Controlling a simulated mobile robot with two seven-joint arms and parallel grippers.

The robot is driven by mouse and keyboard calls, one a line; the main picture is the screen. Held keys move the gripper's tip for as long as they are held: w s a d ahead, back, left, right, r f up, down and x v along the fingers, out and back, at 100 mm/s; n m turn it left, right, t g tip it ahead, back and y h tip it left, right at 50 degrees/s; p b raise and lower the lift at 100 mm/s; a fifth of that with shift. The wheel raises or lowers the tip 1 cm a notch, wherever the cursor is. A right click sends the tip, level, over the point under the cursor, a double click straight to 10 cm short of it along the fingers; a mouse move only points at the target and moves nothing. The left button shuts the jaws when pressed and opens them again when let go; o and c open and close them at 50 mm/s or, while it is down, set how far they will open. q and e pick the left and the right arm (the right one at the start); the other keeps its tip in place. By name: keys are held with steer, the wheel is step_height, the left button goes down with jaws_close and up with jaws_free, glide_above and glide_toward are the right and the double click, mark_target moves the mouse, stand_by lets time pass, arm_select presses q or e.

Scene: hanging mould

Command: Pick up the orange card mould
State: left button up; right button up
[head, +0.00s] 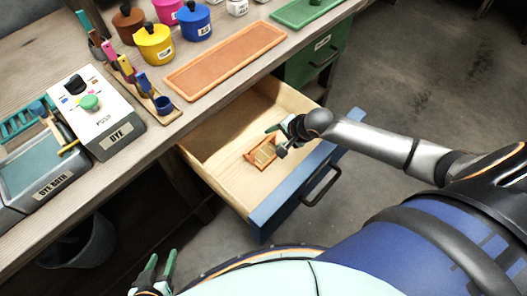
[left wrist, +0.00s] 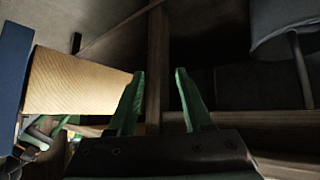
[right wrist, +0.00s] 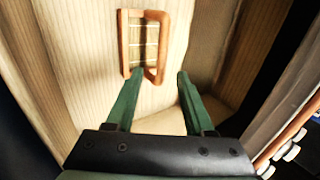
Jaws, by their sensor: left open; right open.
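The orange card mould (head: 263,153), a small orange-brown frame with a pale ribbed screen, lies in the open drawer (head: 215,167). My right gripper (head: 276,139) is open over the drawer, close to the mould. In the right wrist view the mould (right wrist: 143,40) is ahead of the open fingers (right wrist: 160,72), mostly left of centre. The left fingertip overlaps its near edge, and nothing is held. Whether that finger touches it I cannot tell. My left gripper (head: 160,260) is open and empty, low at the bottom of the head view; its fingers (left wrist: 159,72) point under the bench.
The drawer has a blue front (head: 290,195) with a dark handle. On the bench are an orange tray (head: 226,60), a white dye box (head: 97,117), a dye bath (head: 45,165) and several dye pots. A grey bin (head: 82,243) stands below the bench. The drawer floor is otherwise clear.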

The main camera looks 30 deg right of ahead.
mark_target(268, 140)
steer(key=shift+b+x, duration=0.95)
steer(key=shift+x, duration=2.15)
steer(key=shift+a, duration=0.1)
jaws_close()
